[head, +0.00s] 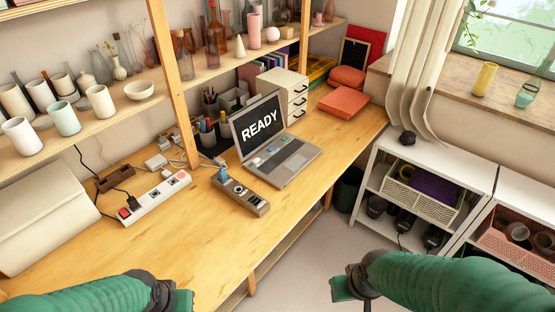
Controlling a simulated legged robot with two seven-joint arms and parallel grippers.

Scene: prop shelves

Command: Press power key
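An open grey laptop (296,162) stands on the wooden desk, its dark screen (259,125) showing the white word READY. Small coloured patches lie on its keyboard area; which key is the power key is too small to tell. A dark grey control box (243,194) with small buttons lies just in front of it. My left gripper (180,300) is at the bottom edge, in front of and below the desk items. My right gripper (345,287) is at the bottom over the floor, right of the desk. Both are apart from the laptop; their fingers are mostly hidden or cut off.
The desk (190,247) is clear at its front left. A white power strip (155,200) with a red switch lies left of the control box. Shelf posts (172,85) rise behind. A pen holder (208,135) stands beside the laptop. A white shelf unit (455,165) stands right.

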